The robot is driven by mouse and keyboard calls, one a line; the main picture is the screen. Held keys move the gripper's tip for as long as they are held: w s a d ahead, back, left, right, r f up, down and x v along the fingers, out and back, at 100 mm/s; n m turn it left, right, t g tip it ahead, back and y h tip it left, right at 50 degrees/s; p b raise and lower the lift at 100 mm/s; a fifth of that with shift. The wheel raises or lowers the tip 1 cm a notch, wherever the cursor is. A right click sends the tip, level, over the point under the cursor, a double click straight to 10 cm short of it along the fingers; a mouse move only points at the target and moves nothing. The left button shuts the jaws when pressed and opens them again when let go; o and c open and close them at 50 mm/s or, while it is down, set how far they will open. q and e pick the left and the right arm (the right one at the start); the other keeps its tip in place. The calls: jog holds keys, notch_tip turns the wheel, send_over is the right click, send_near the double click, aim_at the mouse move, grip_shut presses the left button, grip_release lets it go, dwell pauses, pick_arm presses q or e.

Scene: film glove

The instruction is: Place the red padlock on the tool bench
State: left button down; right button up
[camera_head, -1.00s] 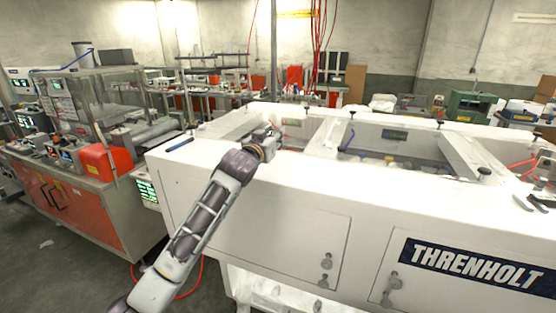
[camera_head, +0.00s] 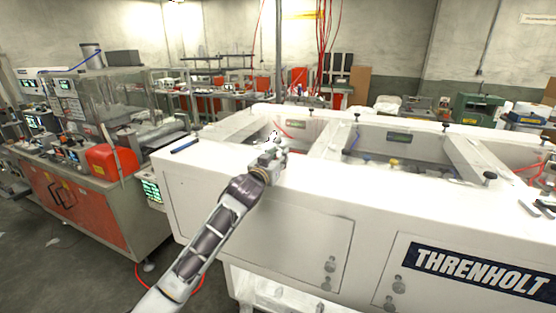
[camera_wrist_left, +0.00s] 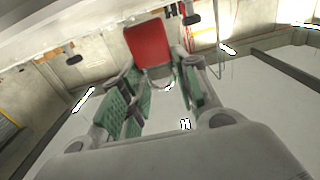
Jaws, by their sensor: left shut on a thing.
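My left gripper (camera_head: 272,148) is above the near edge of the white machine's top in the head view, at the open bay. In the left wrist view, its green-padded fingers (camera_wrist_left: 157,104) are shut on the red padlock (camera_wrist_left: 149,44). The padlock's red body is beyond the fingertips and its metal shackle lies between them. In the head view I cannot make out the padlock at the gripper. A grey workbench with orange-red doors (camera_head: 75,200) stands at the left; I cannot tell whether it is the tool bench. My right gripper is not in view.
The white THRENHOLT machine (camera_head: 225,205) fills the middle and right, with open bays and raised knobs along its rims. A blue-handled tool (camera_head: 184,146) lies on its left corner. Equipment and a red box (camera_head: 112,160) crowd the left bench. Further benches stand behind.

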pick_arm(q)
jog(key=shift+f, duration=0.55)
jog(key=shift+f, duration=0.15)
jog(key=c, duration=1.1)
grip_release()
jog(key=shift+o, duration=0.2)
jog(key=b+v, duration=0.1)
jog(key=v, duration=1.1)
jog(key=shift+b, duration=0.4)
